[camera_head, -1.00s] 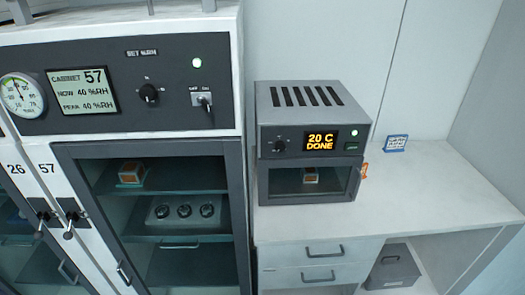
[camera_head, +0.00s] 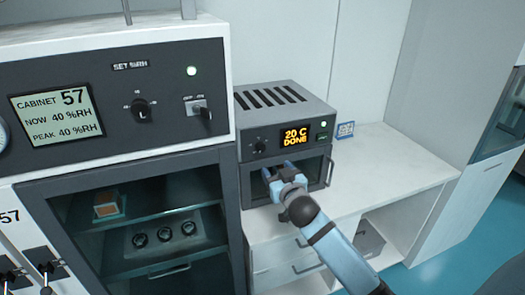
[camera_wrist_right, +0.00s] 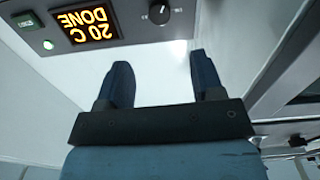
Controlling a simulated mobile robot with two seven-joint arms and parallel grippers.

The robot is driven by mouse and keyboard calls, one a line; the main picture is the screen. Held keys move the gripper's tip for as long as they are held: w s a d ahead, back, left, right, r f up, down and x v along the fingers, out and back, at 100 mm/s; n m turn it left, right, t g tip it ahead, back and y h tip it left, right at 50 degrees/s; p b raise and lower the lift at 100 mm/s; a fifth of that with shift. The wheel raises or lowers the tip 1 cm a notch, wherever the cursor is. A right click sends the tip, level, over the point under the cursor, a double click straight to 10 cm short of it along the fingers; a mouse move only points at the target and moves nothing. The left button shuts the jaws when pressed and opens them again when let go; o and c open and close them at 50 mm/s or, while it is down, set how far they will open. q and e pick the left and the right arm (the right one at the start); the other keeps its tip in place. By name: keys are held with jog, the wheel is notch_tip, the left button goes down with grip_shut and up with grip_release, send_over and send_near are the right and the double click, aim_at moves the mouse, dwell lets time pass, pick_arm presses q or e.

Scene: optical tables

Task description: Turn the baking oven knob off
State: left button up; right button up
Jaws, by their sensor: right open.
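The baking oven (camera_head: 243,180) is a small grey box with a slotted top, standing on the white bench. Its black knob (camera_head: 259,145) is on the left of the front panel, beside the display (camera_head: 296,136), which reads "20 C DONE". My right gripper (camera_head: 277,169) is open and empty in front of the oven door, a little below the knob. In the right wrist view the panel appears upside down. There the knob (camera_wrist_right: 160,13) is at the top, beyond the gap between the two open fingers (camera_wrist_right: 162,78) and apart from them. My left gripper is out of view.
A humidity cabinet (camera_head: 150,60) with its own knob and switch stands left of the oven. The white bench top (camera_head: 390,165) right of the oven is mostly clear, with a small blue-white card (camera_head: 345,130).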

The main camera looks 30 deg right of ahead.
aim_at(262, 149)
jog(key=p+x, duration=0.2)
jog(key=x, duration=0.8)
jog(key=shift+w+d+f, duration=0.1)
jog(key=shift+w, duration=0.55)
jog(key=c, duration=0.9)
